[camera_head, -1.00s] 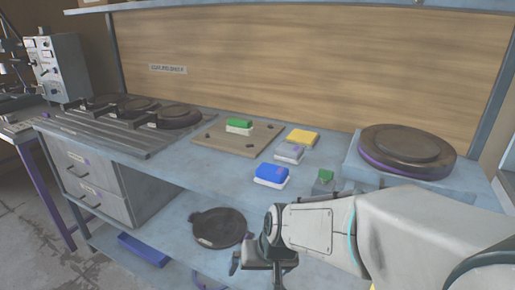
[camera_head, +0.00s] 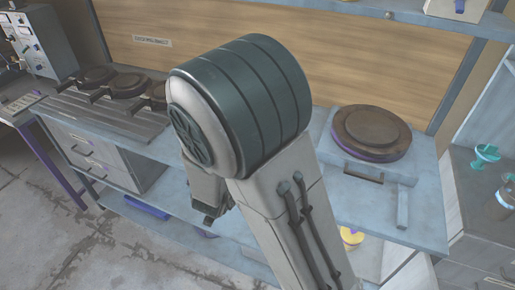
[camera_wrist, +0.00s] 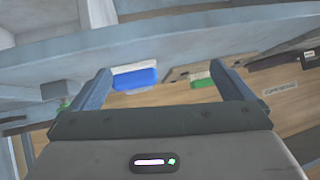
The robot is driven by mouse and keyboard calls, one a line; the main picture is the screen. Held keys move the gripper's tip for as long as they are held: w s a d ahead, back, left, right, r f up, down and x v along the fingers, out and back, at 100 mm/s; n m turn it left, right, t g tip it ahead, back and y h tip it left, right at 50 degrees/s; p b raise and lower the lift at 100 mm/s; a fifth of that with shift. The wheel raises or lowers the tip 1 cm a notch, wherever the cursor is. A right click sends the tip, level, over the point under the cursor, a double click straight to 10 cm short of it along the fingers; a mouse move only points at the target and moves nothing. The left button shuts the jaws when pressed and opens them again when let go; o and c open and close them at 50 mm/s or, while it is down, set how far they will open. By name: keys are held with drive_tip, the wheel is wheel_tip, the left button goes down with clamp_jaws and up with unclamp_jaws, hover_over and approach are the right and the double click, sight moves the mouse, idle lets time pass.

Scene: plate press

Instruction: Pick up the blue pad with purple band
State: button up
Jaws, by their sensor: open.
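In the wrist view a blue pad (camera_wrist: 136,79) with a pale white band lies at the bench edge, between the lines of my two fingers and nearer the left one. I cannot make out a purple band on it. My gripper (camera_wrist: 167,70) is open, with nothing between its fingers. The pad appears beyond the fingers, apart from them. A green pad (camera_wrist: 202,83) shows to its right, by the right finger. In the head view my arm covers the middle of the bench and hides these pads.
In the head view a round dark plate with a purple rim (camera_head: 371,132) stands on the bench at right. Several dark plates (camera_head: 118,82) sit at left. A blue-purple item (camera_head: 146,208) lies on the lower shelf. The bench front edge (camera_wrist: 190,45) crosses the wrist view.

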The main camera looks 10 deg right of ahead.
drive_tip(key=w+d+h, duration=0.1)
drive_tip(key=d, duration=0.1)
drive_tip(key=w+d+t+h, duration=0.1)
drive_tip(key=w+d+h, duration=0.1)
drive_tip(key=w+d+f+m+h, duration=0.1)
drive_tip(key=d, duration=0.2)
drive_tip(key=shift+w+d+f+h+p, duration=0.1)
drive_tip(key=shift+w+h+p, duration=0.2)
drive_tip(key=shift+p, duration=0.1)
drive_tip(key=shift+w+p+x, duration=0.2)
drive_tip(key=shift+p+x, duration=0.3)
drive_tip(key=shift+x, duration=2.35)
drive_tip(key=c, duration=1)
